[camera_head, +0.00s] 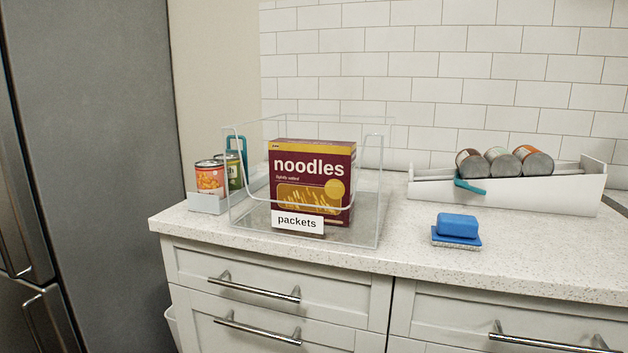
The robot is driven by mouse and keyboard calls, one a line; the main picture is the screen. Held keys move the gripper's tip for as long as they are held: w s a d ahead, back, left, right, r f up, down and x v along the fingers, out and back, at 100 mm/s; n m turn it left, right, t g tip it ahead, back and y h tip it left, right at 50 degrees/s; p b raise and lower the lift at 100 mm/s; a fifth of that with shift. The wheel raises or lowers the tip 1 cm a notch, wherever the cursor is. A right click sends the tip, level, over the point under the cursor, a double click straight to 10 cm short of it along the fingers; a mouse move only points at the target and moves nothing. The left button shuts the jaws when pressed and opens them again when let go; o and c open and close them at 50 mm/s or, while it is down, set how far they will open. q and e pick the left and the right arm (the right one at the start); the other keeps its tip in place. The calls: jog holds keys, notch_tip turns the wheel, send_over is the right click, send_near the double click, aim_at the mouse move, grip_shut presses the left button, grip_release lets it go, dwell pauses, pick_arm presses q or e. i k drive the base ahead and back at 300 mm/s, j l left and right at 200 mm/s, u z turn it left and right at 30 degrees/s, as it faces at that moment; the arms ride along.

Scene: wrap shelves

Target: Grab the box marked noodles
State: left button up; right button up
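The noodles box (311,184) is dark maroon with a yellow band along its top and white lettering. It stands upright inside a clear bin (369,211) on the countertop, its front facing me. A white label reading "packets" (297,222) sits on the front of the bin and covers a little of the box's lower part. Neither of my grippers is in view.
Cans (210,177) stand in a small tray left of the bin. A sloped white rack (520,192) with several cans lying on it is at the right. A blue block (457,225) lies in front of it. Counter (405,245) between is clear.

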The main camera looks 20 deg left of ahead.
aim_at(316, 171)
jog(key=k+j+z, duration=0.35)
jog(key=k+j, duration=0.25)
jog(key=k, duration=0.15)
